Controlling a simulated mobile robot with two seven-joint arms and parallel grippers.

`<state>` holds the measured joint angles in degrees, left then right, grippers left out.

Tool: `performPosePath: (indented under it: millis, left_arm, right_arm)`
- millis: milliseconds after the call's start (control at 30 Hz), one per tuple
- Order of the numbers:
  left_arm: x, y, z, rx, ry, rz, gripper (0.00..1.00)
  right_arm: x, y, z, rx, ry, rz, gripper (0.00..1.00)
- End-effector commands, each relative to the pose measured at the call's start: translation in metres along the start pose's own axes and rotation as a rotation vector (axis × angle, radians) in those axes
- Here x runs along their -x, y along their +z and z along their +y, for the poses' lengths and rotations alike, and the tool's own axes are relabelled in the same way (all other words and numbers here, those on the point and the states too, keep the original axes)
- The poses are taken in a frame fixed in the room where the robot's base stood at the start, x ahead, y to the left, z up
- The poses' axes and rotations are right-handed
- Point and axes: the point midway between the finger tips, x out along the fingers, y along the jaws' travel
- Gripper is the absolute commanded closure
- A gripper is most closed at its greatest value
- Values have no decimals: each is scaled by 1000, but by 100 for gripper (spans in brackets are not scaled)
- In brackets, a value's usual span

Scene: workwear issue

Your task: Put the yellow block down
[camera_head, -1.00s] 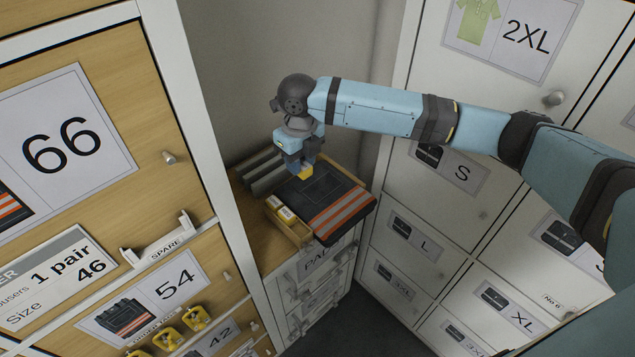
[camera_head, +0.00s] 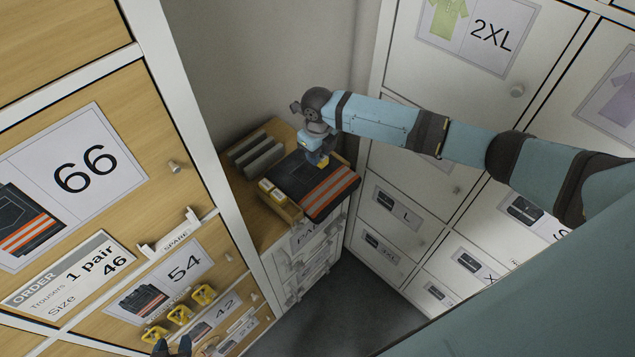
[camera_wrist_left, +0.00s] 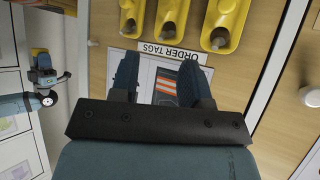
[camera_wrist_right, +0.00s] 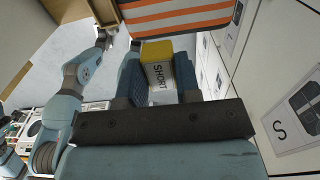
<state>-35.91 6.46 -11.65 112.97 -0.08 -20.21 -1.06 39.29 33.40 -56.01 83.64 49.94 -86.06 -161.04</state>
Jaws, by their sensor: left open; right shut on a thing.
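My right gripper (camera_head: 318,156) is shut on the yellow block (camera_head: 323,163), at the far edge of the folded black trousers (camera_head: 300,178) with orange stripes. In the right wrist view the block (camera_wrist_right: 158,52) sits between the fingers; it has a yellow end and a white label reading SHORT. The trousers' striped part (camera_wrist_right: 180,14) shows beyond it. I cannot tell whether the block touches anything below. My left gripper (camera_head: 172,347) is open and empty, low at the left; in the left wrist view its fingers (camera_wrist_left: 160,85) are apart before the drawer fronts.
The trousers lie on a wooden counter top (camera_head: 240,207). A small wooden box (camera_head: 287,209) with yellow-and-white blocks stands left of them, a grey slotted rack (camera_head: 257,152) behind. Yellow order-tag holders (camera_head: 180,315) are on the left cabinet. White lockers (camera_head: 405,218) stand at right.

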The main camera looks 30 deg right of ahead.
Motion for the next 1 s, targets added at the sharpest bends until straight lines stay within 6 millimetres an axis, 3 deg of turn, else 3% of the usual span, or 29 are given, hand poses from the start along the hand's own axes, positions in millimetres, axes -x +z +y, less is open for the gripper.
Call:
performPosePath:
  millis: [33, 300, 633, 833, 1000]
  left_arm:
    - [-11, 16, 0, -7, 6, 8, 57]
    - [-38, 52, 7, -18, 33, -2, 57]
    - [-49, 59, 11, -18, 42, 9, 57]
    - [-63, 82, 9, -17, 38, 11, 57]
    - [-66, 91, 8, -17, 36, -2, 57]
  right_arm:
    - [-25, 0, 0, 0, 1, -1, 92]
    - [-80, 1, 0, -1, -1, -3, 92]
    - [-100, 1, 0, 0, 0, -2, 92]
    - [-131, 0, 0, 0, 1, -2, 92]
    - [-134, 1, 0, 0, 0, -3, 92]
